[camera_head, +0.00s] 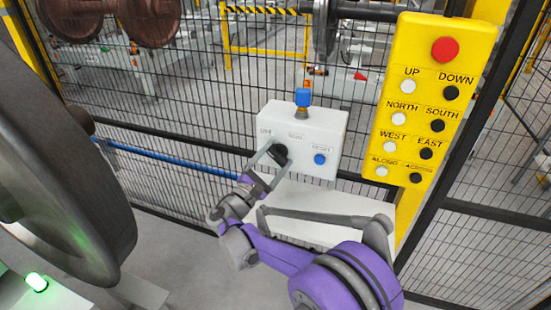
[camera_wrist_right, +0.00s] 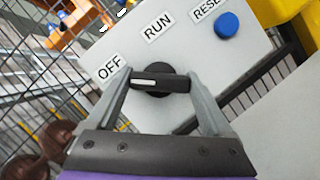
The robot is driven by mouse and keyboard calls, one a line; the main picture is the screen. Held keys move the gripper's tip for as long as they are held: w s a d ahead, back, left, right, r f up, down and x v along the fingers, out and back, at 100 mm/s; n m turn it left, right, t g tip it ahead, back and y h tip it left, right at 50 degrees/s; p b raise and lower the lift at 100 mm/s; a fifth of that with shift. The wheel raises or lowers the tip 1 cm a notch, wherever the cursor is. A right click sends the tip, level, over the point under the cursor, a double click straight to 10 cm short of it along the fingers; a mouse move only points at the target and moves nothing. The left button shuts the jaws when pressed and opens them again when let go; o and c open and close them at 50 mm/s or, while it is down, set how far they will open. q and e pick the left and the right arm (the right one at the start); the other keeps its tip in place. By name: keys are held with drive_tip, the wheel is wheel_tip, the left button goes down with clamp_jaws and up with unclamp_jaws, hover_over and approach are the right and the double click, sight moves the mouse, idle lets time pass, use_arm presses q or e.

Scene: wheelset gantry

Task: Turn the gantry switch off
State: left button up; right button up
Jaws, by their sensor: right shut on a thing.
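The gantry switch is a black rotary knob (camera_wrist_right: 160,80) with a white mark, on a pale grey control box (camera_head: 325,122). In the right wrist view the knob's bar lies nearly level in the picture, its white-marked end on the left, roughly toward the OFF label (camera_wrist_right: 110,67). The RUN label (camera_wrist_right: 158,25) is above the knob. My right gripper (camera_head: 272,150) has its two fingers at either end of the bar and is shut on it; the switch (camera_head: 280,153) is partly hidden by the fingers in the head view. My left gripper is not in view.
A blue reset button (camera_head: 319,159) is right of the switch, and a blue-topped part (camera_head: 302,98) stands on the box. A yellow panel (camera_head: 420,130) with several buttons hangs at right. Mesh fence (camera_head: 200,110) lies behind. A large wheel (camera_head: 60,160) fills the left.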

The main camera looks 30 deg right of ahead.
drive_tip(key=o, duration=1.1)
drive_tip(key=shift+o, duration=0.2)
drive_tip(key=v, duration=1.1)
